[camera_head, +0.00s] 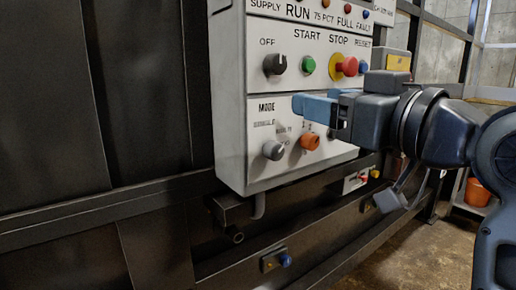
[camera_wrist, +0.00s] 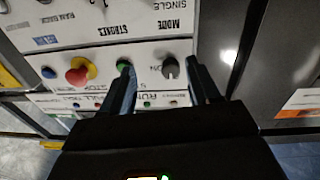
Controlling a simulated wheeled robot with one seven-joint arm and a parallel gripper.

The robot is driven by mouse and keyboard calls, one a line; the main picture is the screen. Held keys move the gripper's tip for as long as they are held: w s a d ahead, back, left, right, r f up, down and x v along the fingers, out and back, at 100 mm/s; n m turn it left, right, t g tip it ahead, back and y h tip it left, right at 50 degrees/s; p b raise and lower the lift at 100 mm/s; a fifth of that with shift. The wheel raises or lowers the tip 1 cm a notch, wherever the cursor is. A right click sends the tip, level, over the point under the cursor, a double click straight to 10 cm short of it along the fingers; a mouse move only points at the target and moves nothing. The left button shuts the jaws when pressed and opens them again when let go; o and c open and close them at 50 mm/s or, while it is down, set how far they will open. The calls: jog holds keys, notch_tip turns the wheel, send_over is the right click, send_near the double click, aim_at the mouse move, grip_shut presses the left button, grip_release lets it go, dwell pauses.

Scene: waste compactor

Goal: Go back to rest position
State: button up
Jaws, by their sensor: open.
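My gripper (camera_head: 312,108) is in front of the white control panel (camera_head: 228,100), its blue fingers pointing left across the panel's face. In the wrist view my gripper (camera_wrist: 160,66) is open, the two fingers spread apart with nothing held. There the panel appears upside down, with a grey knob (camera_wrist: 170,68) showing between the fingers and a green button (camera_wrist: 124,64) by the left fingertip. I cannot tell how far the fingers are from the panel. The lower orange knob (camera_head: 310,142) is just below my fingers in the head view.
The red stop button (camera_head: 348,66) on its yellow collar is close above my wrist. Dark metal walls (camera_head: 140,90) and a frame rail surround the panel. An orange bucket (camera_head: 477,192) stands at right, with some bare floor (camera_head: 400,255) below.

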jog(key=s+d+f+m+h, duration=0.2)
jog(key=s+f, duration=0.2)
jog(key=f, duration=0.6)
jog(key=s+d+f+m+h, duration=0.25)
jog(key=s+f, duration=0.25)
jog(key=f, duration=0.4)
jog(key=s+d+f+m+h, duration=0.2)
jog(key=s+f+m, duration=0.15)
jog(key=f, duration=0.65)
jog(key=s+d+f+h, duration=0.1)
jog(key=s+d+f, duration=0.1)
jog(key=s, duration=1.2)
jog(key=s+d+f+n+g+h, duration=0.1)
jog(key=s+f, duration=0.3)
jog(key=s, duration=1)
jog(key=shift+d+h, duration=0.35)
jog(key=shift+d, duration=0.25)
